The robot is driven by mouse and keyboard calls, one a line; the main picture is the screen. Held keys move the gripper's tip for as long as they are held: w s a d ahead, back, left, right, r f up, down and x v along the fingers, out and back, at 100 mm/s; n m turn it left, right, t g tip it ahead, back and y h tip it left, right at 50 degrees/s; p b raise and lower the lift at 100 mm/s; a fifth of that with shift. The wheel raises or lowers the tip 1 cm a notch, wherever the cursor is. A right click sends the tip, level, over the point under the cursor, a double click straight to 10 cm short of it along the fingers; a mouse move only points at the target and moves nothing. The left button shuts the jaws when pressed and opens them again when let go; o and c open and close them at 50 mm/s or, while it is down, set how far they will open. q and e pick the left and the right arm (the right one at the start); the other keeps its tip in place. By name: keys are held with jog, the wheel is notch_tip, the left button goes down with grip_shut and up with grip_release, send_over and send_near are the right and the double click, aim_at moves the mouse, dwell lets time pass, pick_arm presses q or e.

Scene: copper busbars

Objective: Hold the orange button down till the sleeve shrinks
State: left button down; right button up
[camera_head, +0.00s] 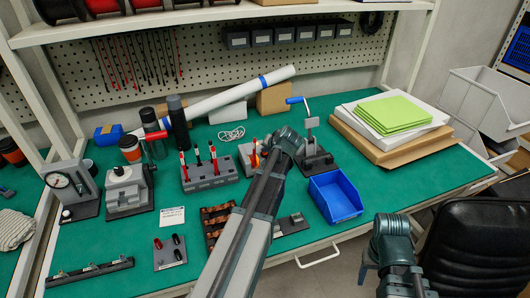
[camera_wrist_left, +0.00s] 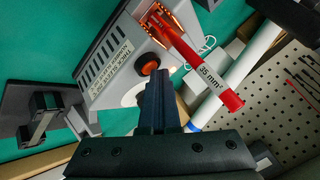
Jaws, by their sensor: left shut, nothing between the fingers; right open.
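The grey heater unit (camera_wrist_left: 118,62) with a printed label fills the middle of the left wrist view. Its round orange button (camera_wrist_left: 149,65) sits in a dark ring on the face. A red sleeved piece (camera_wrist_left: 205,76) marked 35 mm² runs out from glowing orange parts (camera_wrist_left: 172,20) at the unit's end. My left gripper (camera_wrist_left: 158,74) is shut and empty, its tips right by the button's lower edge; I cannot tell whether they touch it. In the head view the unit (camera_head: 246,157) is partly hidden behind my left arm. My right gripper's fingers do not show.
A grey block with red and black tools (camera_head: 209,174) stands left of the unit. A crank-handled press (camera_head: 312,145) and a blue bin (camera_head: 335,195) stand to its right. Green sheets (camera_head: 392,112) lie on a stack at the right.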

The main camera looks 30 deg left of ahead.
pick_arm(q)
jog(key=shift+r+p, duration=0.9)
jog(key=shift+r, duration=0.05)
notch_tip(320, 180, up, 5)
jog(key=p, duration=0.5)
jog(key=s+d+f+m+g+h, duration=0.15)
jog(key=s+d, duration=0.35)
jog(key=d, duration=0.5)
jog(key=s+d+f+m+h, duration=0.15)
jog(key=s+d, duration=0.25)
jog(key=d, duration=0.6)
jog(key=s+d+f+m+g+h+p, duration=0.1)
jog(key=s+d+f+m+g+h, duration=0.1)
jog(key=s+d, duration=1.4)
jog(key=shift+s+d+m+g+h+p, duration=0.15)
jog(key=shift+s+m+g+h+p, duration=0.2)
jog(key=shift+s+g+h, duration=0.5)
